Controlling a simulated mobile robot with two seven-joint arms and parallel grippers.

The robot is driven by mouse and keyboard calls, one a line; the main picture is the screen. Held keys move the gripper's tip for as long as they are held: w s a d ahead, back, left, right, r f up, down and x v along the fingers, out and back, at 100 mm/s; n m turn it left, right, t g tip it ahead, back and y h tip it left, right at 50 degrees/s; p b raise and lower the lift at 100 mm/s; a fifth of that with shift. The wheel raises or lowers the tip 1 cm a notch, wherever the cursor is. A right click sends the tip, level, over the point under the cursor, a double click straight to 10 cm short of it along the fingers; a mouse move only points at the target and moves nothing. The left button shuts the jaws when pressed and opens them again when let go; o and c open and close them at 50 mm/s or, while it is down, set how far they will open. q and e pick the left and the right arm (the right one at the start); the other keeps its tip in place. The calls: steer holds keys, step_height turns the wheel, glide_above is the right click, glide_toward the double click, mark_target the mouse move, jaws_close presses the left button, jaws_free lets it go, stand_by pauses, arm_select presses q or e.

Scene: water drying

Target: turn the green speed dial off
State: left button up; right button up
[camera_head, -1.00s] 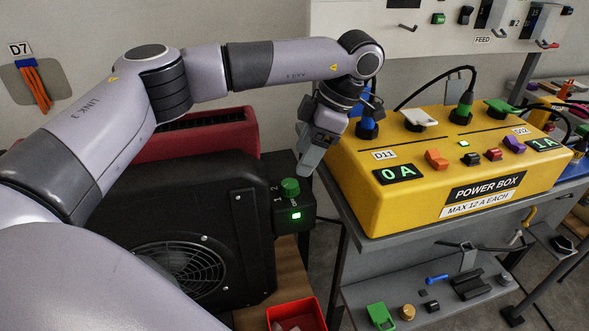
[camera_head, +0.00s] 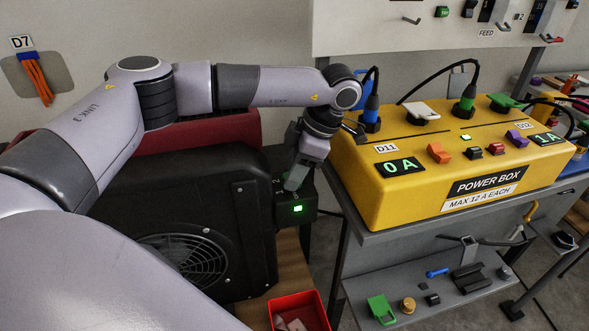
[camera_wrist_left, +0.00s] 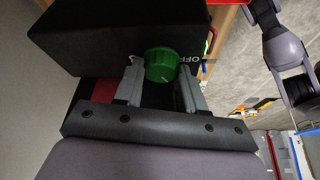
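The green speed dial (camera_wrist_left: 161,64) is on the end of a black control box (camera_head: 296,212). In the head view my left gripper (camera_head: 293,184) is at the top of this box, and its fingers mostly hide the dial. In the left wrist view the left gripper (camera_wrist_left: 160,72) has its two fingers apart, one on each side of the dial. They are very close to it; I cannot tell whether they touch it. An "OFF" marking shows beside the dial, partly behind the right finger. My right gripper is not visible.
The box is on a black blower (camera_head: 225,215) with a round grille. A yellow power box (camera_head: 400,200) with cables and switches stands close on the right, on a grey cart (camera_head: 375,238). A red bin (camera_head: 291,300) is below.

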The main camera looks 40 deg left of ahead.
arm_select(q)
steer(key=shift+c, duration=1.4)
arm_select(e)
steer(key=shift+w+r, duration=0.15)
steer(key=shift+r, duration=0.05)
